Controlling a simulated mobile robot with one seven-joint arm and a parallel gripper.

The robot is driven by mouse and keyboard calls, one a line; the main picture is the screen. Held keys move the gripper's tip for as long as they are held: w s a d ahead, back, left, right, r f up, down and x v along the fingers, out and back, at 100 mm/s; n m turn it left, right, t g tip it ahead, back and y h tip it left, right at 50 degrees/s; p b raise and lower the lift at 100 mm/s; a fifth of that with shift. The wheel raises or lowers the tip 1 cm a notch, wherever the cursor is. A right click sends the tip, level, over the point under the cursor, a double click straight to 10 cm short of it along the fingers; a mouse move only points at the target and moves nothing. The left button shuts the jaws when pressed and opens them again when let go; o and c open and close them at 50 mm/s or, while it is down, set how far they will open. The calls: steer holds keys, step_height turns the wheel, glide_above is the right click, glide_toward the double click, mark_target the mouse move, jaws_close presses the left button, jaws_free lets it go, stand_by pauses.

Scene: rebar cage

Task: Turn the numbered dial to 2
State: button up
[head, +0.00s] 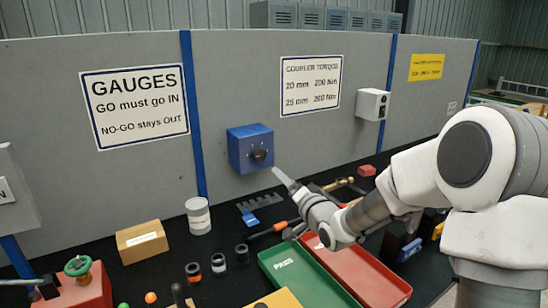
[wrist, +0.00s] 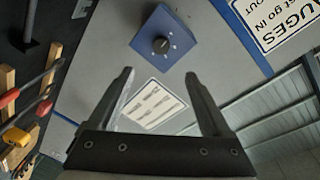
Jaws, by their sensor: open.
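The numbered dial is a dark round knob (head: 259,155) on the front of a blue box (head: 239,151) fixed to the grey wall panel. In the wrist view the knob (wrist: 161,45) shows on the blue box (wrist: 172,30), ringed by small white marks too small to read. Which mark the knob points to cannot be told. My gripper (wrist: 161,82) is open and empty, its two fingers apart and pointing toward the box. In the head view my gripper (head: 284,180) is to the right of and below the knob, apart from it.
Below the panel, the black bench holds a green tray (head: 300,277), a red tray (head: 385,290), a tan box (head: 142,241) and a white cylinder (head: 198,215). A white box (head: 373,104) is on the panel to the right. The space right in front of the knob looks clear.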

mark_target(261, 155)
steer(key=x, duration=1.8)
steer(key=shift+d+r+p, duration=0.2)
steer(key=shift+r+p, duration=0.05)
steer(key=shift+p, duration=0.1)
jaws_close()
